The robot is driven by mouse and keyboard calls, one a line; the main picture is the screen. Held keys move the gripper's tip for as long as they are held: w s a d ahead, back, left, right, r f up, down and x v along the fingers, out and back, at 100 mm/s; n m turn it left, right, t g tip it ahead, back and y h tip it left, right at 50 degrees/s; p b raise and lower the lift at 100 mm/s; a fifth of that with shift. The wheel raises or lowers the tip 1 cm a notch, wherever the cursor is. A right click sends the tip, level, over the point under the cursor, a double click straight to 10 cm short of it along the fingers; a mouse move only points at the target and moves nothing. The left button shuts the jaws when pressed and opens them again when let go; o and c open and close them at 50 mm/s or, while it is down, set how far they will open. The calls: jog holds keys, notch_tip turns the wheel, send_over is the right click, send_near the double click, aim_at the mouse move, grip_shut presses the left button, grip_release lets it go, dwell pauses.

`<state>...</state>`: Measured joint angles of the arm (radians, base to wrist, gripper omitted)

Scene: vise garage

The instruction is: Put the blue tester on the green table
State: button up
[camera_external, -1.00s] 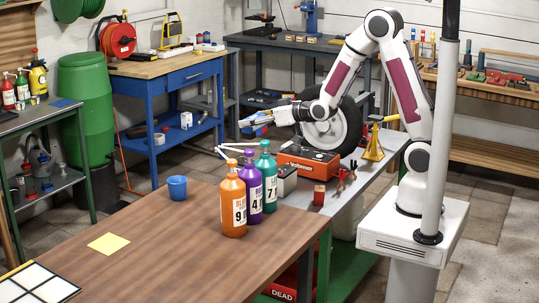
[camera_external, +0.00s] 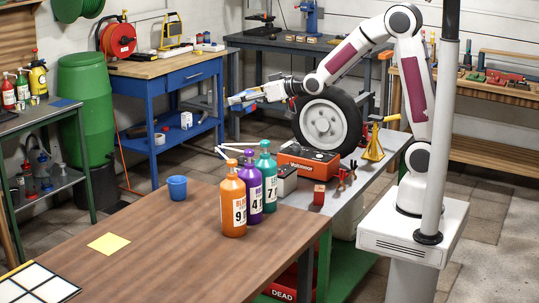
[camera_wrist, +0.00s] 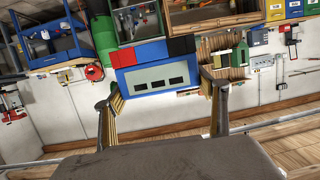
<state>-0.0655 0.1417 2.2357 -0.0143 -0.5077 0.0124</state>
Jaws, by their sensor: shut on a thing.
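Tables with green frames are the brown-topped table (camera_external: 150,240) in front, the grey-topped bench (camera_external: 376,176) and the dark-topped bench (camera_external: 28,122) at the far left.
Orange, purple and teal bottles (camera_external: 233,205) stand on the brown top with a blue cup (camera_external: 177,188) and a yellow sheet (camera_external: 109,243). A wheel (camera_external: 326,124), a red-orange unit (camera_external: 309,158) and a yellow stand (camera_external: 374,143) occupy the grey bench. A blue workbench (camera_external: 180,78) stands behind.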

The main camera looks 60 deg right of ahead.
jog(key=w+a+n+y, duration=0.2)
jog(key=a+y, duration=0.1)
jog(key=a, duration=0.9)
jog(key=n+g+y, duration=0.4)
jog(key=n+y, duration=0.2)
send_over(173, 258)
notch_tip(173, 258, down, 17)
jog(key=shift+f, duration=0.8)
jog(key=shift+f, duration=0.15)
jog(key=shift+w+f, duration=0.1)
jog(key=shift+f, duration=2.85)
jog(key=shift+f, duration=1.9)
